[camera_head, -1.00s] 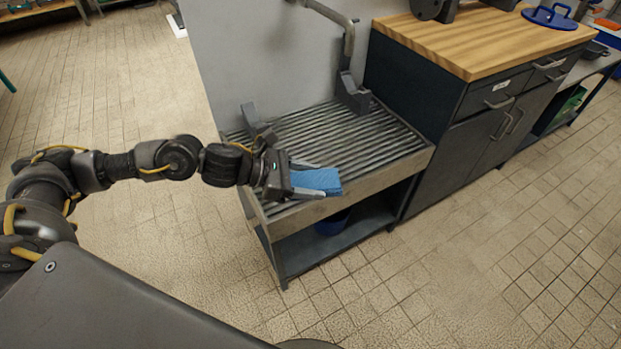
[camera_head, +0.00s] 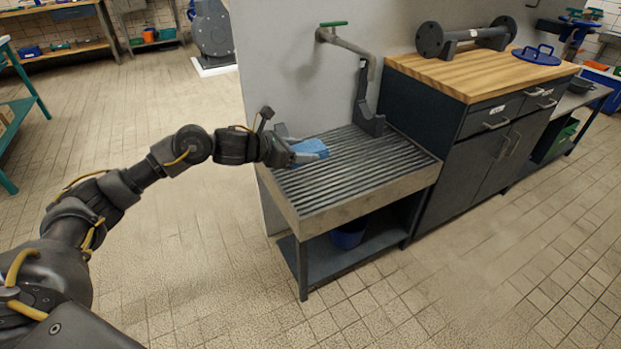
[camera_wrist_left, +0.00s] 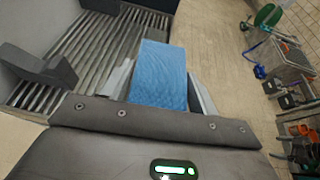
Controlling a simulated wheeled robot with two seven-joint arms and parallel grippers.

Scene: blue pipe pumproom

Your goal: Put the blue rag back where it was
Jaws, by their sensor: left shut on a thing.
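The blue rag (camera_head: 311,149) is in my left gripper (camera_head: 297,151), over the left part of a slatted drain table in the head view. In the left wrist view the rag (camera_wrist_left: 160,75) sticks out flat from between the two fingers. The left gripper is shut on it. The slatted drain table (camera_head: 350,196) has a metal rim and dark ribs. I cannot tell whether the rag touches the slats. My right gripper is not in view.
A grey stand (camera_head: 368,123) rises at the table's back, below a tap pipe (camera_head: 345,42) with a green handle. A blue bucket (camera_head: 348,236) sits on the lower shelf. Right is a cabinet with a wooden top (camera_head: 440,70), bearing a flanged pipe (camera_head: 467,36) and blue lid (camera_head: 538,54).

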